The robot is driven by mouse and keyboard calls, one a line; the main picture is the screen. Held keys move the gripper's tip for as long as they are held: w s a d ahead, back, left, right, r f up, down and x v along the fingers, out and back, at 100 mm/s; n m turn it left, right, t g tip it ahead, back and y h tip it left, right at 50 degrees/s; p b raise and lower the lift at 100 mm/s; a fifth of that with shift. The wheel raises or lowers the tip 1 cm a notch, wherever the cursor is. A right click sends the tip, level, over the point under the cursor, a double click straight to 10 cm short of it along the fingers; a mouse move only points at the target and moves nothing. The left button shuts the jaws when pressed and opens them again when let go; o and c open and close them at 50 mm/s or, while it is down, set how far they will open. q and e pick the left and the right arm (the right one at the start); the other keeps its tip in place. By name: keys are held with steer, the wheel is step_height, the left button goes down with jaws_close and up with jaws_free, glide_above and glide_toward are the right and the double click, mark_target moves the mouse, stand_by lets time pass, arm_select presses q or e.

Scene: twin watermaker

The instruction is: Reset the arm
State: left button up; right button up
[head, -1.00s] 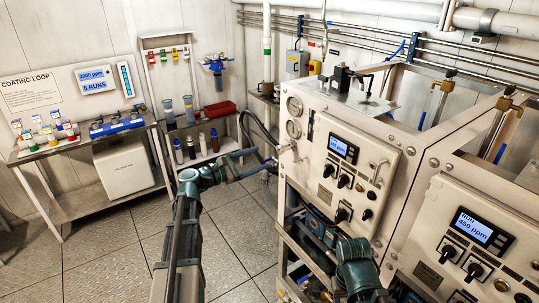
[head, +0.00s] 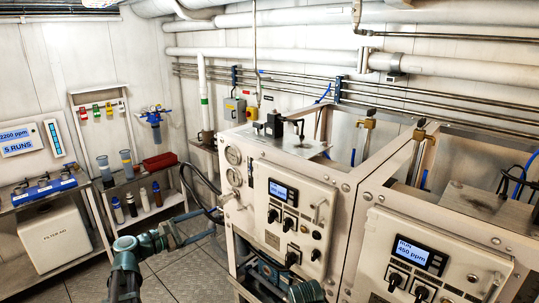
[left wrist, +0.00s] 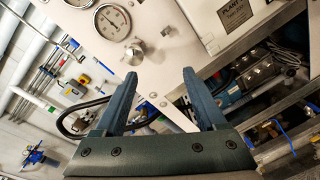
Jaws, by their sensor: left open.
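My left arm comes in from the lower left of the head view, with its dark teal left gripper (head: 203,224) pointing right. The gripper is open and empty, just left of the front watermaker unit (head: 290,217). In the left wrist view both fingers stand apart (left wrist: 159,73), with nothing between them. Beyond them are a pressure gauge (left wrist: 112,22), a round knob (left wrist: 133,54) and a black hose (left wrist: 72,122); contact with these cannot be told. A teal part of my right arm shows at the bottom edge of the head view; its gripper is not visible.
A second unit (head: 430,262) stands at the right. A shelf with a red box (head: 160,161) and bottles stands behind my left arm, beside a bench with a white box (head: 53,238). Pipes (head: 440,47) run along the wall. Open floor (head: 190,277) lies below the gripper.

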arm_select(q)
steer(key=s+d+f+m+g+y, duration=0.1)
steer(key=s+d+f+m+g, duration=0.45)
steer(key=d, duration=0.45)
steer(key=s+d+f+m+g+y, duration=0.1)
steer(key=s+d+f+m+g, duration=0.3)
steer(key=d+f+m, duration=0.4)
steer(key=s+d+f+m+g+y, duration=0.1)
steer(key=s+f+m+y, duration=0.2)
steer(key=s+m+y, duration=0.2)
steer(key=s+d+f+m+g+y, duration=0.2)
steer(key=s+m+y, duration=0.3)
steer(key=s, duration=0.5)
steer(key=shift+s+d+f+m+y, duration=0.25)
steer(key=shift+s+f+m+y, duration=0.15)
steer(key=shift+f+m, duration=0.25)
steer(key=shift+f, duration=0.1)
stand_by(0.5)
